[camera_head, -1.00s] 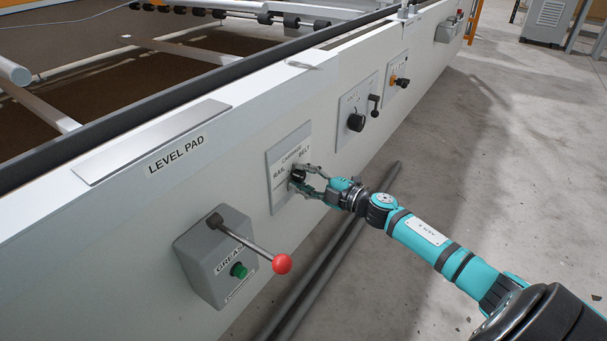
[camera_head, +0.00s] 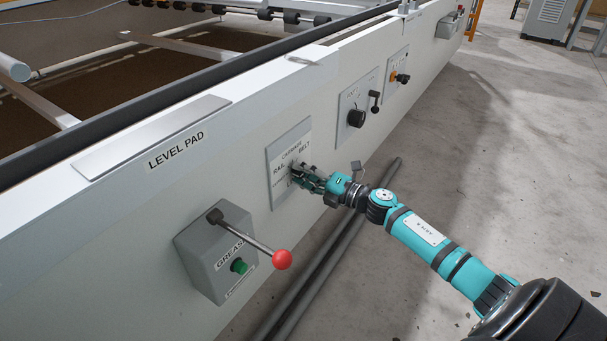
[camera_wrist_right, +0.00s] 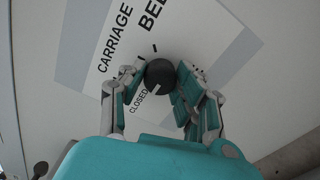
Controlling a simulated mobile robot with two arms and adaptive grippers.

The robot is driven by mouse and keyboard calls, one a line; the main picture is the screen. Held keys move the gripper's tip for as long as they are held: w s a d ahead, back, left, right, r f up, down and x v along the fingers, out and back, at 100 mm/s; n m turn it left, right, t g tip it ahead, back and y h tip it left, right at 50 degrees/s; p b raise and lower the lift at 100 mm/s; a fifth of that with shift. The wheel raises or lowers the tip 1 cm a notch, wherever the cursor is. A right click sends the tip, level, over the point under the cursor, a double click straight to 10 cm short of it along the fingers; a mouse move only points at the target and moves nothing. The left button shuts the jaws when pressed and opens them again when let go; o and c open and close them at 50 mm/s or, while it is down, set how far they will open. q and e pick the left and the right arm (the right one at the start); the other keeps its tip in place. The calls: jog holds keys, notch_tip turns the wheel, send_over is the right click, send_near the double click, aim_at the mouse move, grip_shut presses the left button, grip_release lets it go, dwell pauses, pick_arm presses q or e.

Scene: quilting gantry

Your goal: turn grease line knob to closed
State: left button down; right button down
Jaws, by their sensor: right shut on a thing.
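The knob (camera_wrist_right: 160,74) is round and black, on a white labelled plate (camera_head: 275,161) on the side of the gantry beam. The plate reads CARRIAGE, RAIL, BELT and CLOSED. In the right wrist view, a pale pointer line on the knob's rim points down-left, towards the word CLOSED. My right gripper (camera_head: 299,177) is at the plate, its fingers shut on the knob from both sides; in the head view they largely hide it. The RAIL label is out of sight in the wrist view. My left gripper is not in view.
A grey GREASE box (camera_head: 205,262) with a red-tipped lever (camera_head: 282,259) and a green button juts out nearer me. Farther along the beam are a panel with a black knob (camera_head: 356,118) and another small panel. Dark pipes (camera_head: 318,270) lie along the floor below; open floor is to the right.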

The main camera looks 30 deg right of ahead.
jog(key=shift+f, duration=0.1)
dwell(0.4)
jog(key=c, duration=0.9)
grip_release()
jog(key=shift+c, duration=0.2)
jog(key=shift+s, duration=0.15)
jog(key=v, duration=1.1)
jog(key=shift+s+d, duration=0.2)
jog(key=shift+s, duration=0.15)
